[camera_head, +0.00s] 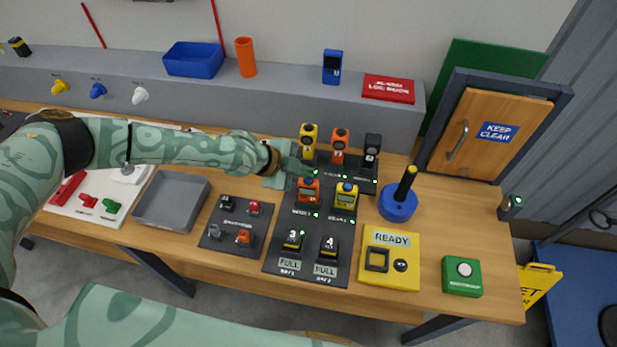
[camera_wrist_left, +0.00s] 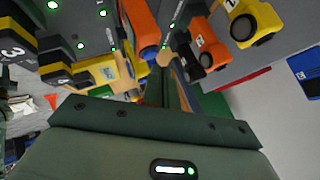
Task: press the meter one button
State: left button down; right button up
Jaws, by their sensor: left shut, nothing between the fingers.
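An orange meter (camera_head: 307,190) with a small screen stands on a dark panel in the middle of the table; the label below it looks like that of meter one. A yellow meter (camera_head: 346,196) stands just right of it. My left gripper (camera_head: 298,172) is shut and empty, just behind and left of the orange meter. In the left wrist view, the shut fingers (camera_wrist_left: 165,85) reach close to the orange meter (camera_wrist_left: 139,22), with the yellow meter (camera_wrist_left: 103,71) beyond. I cannot tell whether they touch it. The button is not clearly seen. My right gripper is not in view.
Yellow, orange and black devices (camera_head: 339,143) stand in a row behind the meters. Units three (camera_head: 292,242) and four (camera_head: 328,248) stand in front. A blue round base with a black handle (camera_head: 398,204) and a yellow READY box (camera_head: 391,258) are to the right; a grey tray (camera_head: 171,200) is left.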

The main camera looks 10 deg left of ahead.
pick_arm(q)
notch_tip(320, 180, up, 6)
jog(key=p, duration=0.4)
